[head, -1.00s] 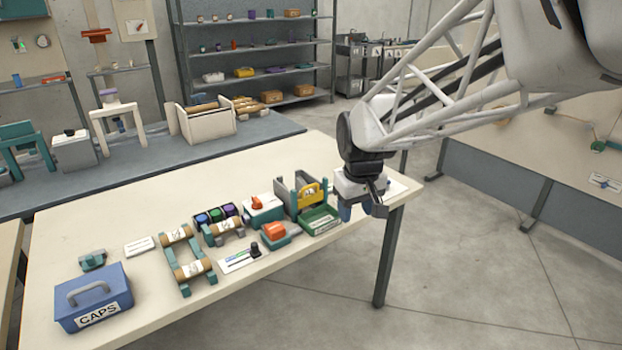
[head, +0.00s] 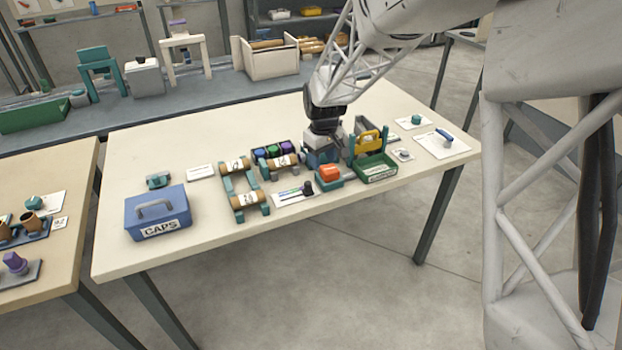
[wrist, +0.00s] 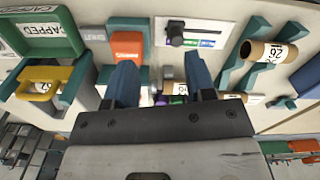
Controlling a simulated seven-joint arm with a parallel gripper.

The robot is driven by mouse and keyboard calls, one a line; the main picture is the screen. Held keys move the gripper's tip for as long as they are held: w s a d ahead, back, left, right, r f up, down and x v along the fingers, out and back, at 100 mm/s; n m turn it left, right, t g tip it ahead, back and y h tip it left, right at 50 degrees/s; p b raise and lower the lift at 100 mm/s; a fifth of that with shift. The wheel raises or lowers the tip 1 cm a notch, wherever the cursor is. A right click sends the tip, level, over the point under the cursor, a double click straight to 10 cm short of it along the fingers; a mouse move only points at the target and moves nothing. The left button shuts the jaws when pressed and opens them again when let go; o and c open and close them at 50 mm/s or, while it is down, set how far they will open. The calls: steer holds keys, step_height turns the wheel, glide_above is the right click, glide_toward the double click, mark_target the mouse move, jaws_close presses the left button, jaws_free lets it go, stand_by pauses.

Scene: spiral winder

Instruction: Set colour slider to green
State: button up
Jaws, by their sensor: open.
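The colour slider is a white card (head: 288,198) on the table with a dark track and a dark knob (head: 307,187) at the track's right end. In the wrist view the slider card (wrist: 195,25) is seen the other way round, with its knob (wrist: 175,35) at the left end and small coloured labels, too small to read surely, along one edge. My gripper (head: 321,160) is over the table, behind and slightly right of the slider. Its two blue fingers in the wrist view (wrist: 160,85) are apart with nothing held between them; the slider lies beyond their tips.
An orange-topped teal block (head: 330,174) stands right of the slider, beside a green bin (head: 376,169). A teal rack with rolls (head: 244,199) stands to the left. Coloured caps (head: 272,152) are behind. A blue CAPS box (head: 157,212) is farther left. The front table edge is near.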

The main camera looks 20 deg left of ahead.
steer(key=n, duration=0.1)
glide_above(307, 182)
step_height(307, 182, down, 4)
steer(key=shift+r, duration=0.25)
steer(key=shift+f, duration=0.1)
steer(key=shift+f, duration=3.75)
jaws_close()
